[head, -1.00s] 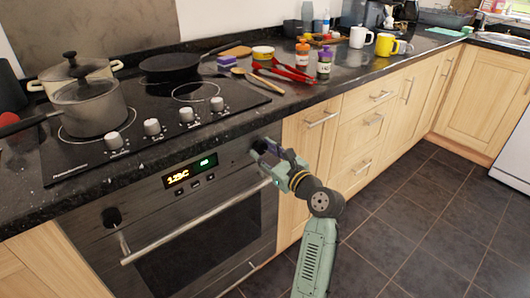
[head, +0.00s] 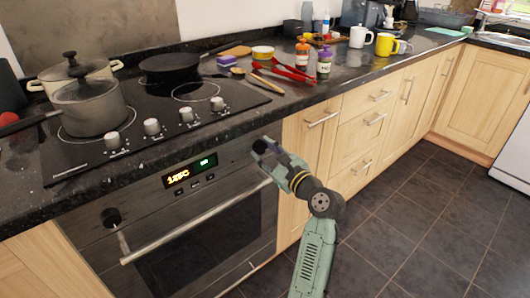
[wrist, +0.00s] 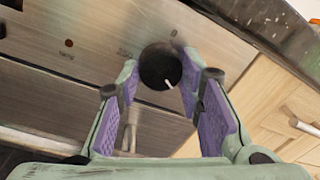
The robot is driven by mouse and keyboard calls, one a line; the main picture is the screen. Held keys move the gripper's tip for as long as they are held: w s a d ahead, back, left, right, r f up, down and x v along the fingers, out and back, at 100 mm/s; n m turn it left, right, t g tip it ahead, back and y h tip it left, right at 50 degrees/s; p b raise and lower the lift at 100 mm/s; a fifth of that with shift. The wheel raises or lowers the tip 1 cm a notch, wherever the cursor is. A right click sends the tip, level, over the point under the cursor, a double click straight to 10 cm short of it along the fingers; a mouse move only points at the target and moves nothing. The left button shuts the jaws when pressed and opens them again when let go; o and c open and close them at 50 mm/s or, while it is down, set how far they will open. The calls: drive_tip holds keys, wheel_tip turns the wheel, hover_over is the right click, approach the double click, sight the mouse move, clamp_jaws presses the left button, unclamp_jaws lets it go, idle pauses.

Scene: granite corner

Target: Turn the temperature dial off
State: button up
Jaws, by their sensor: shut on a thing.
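The temperature dial (wrist: 160,66) is a round black knob with a white pointer mark, on the oven's steel front panel. In the wrist view it sits between the tips of my gripper (wrist: 160,80), one purple-padded finger on each side, and its pointer slants down to the right. In the head view my gripper (head: 268,152) is at the right end of the oven panel, shut on the dial (head: 259,146), which it partly covers. The oven display (head: 190,172) is lit, with an orange temperature-like reading and green digits.
Another black oven knob (head: 111,218) is at the panel's left end. The oven handle (head: 195,227) runs below the panel. The black worktop edge (head: 200,138) overhangs above, with a hob and pots on top. The floor at right is clear.

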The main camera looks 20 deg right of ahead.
drive_tip(key=n+b, duration=0.2)
drive_tip(key=n, duration=0.3)
drive_tip(key=shift+f+n, duration=0.1)
drive_tip(key=shift+n, duration=0.3)
drive_tip(key=n+y+b, duration=0.1)
drive_tip(key=n+b, duration=0.2)
drive_tip(key=n, duration=0.3)
drive_tip(key=shift+d+n+b, duration=0.1)
drive_tip(key=shift+n+b, duration=0.2)
drive_tip(key=shift+b, duration=0.05)
drive_tip(key=n+b, duration=0.2)
drive_tip(key=n, duration=0.1)
drive_tip(key=shift+n+b, duration=0.3)
drive_tip(key=shift+n, duration=0.1)
drive_tip(key=n+b, duration=0.2)
drive_tip(key=n, duration=0.2)
drive_tip(key=shift+y+b, duration=0.3)
drive_tip(key=shift+b, duration=0.1)
drive_tip(key=n+b, duration=0.2)
drive_tip(key=n, duration=0.1)
drive_tip(key=n+b, duration=0.1)
drive_tip(key=n, duration=0.1)
drive_tip(key=shift+r+y, duration=0.3)
drive_tip(key=o, duration=1.2)
drive_tip(key=shift+c, duration=0.2)
drive_tip(key=shift+r, duration=0.1)
